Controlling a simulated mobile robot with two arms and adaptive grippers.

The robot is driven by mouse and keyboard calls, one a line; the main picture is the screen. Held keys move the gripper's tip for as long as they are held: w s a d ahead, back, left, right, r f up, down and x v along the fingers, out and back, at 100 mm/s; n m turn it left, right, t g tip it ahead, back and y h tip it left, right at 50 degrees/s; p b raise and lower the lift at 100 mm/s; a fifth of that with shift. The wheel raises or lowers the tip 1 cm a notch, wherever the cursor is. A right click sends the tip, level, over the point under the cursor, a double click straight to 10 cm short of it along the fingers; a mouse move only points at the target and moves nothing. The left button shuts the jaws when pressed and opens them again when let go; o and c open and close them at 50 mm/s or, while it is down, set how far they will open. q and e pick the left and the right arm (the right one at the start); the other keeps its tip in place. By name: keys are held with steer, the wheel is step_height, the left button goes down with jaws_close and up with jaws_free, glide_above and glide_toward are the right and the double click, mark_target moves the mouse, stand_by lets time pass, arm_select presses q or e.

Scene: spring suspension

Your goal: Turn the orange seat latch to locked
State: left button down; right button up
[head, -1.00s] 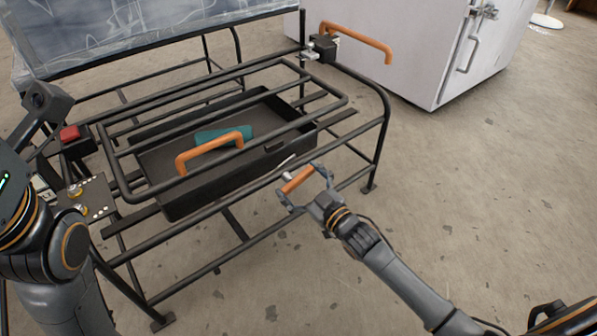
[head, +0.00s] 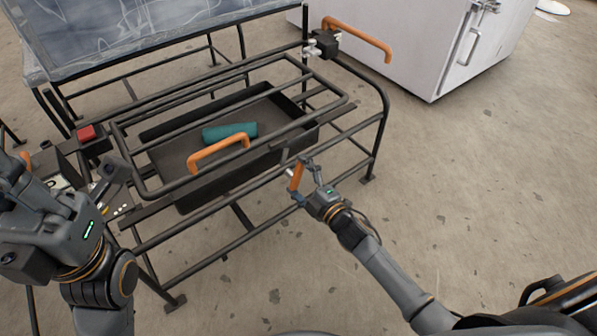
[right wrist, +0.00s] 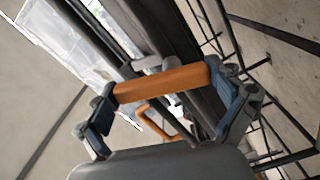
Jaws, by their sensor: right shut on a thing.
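The orange seat latch (head: 296,177) is a short orange bar at the front rail of the black seat frame. My right gripper (head: 306,180) is shut on it. In the right wrist view the latch (right wrist: 162,83) spans the gap between the two blue-padded fingers of my right gripper (right wrist: 168,108). In the head view the latch stands nearly upright. Its pivot is mostly hidden by the fingers. My left gripper (head: 35,190) is at the left edge, beside the small control panel; its fingers are too unclear to tell open from shut.
A second orange handle (head: 218,152) arches over the dark tray (head: 170,160), which holds a teal roll (head: 230,131). An orange lever (head: 357,40) juts out at the back right. A red button (head: 86,132) is at left. A white cabinet (head: 425,50) stands behind; floor at right is clear.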

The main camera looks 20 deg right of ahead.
steer(key=shift+s+a+n, duration=0.1)
steer(key=shift+a+n, duration=0.05)
steer(key=shift+n, duration=0.7)
steer(key=shift+a+n, duration=0.1)
steer(key=shift+n, duration=0.75)
steer(key=o, duration=0.8)
steer(key=v, duration=1.2)
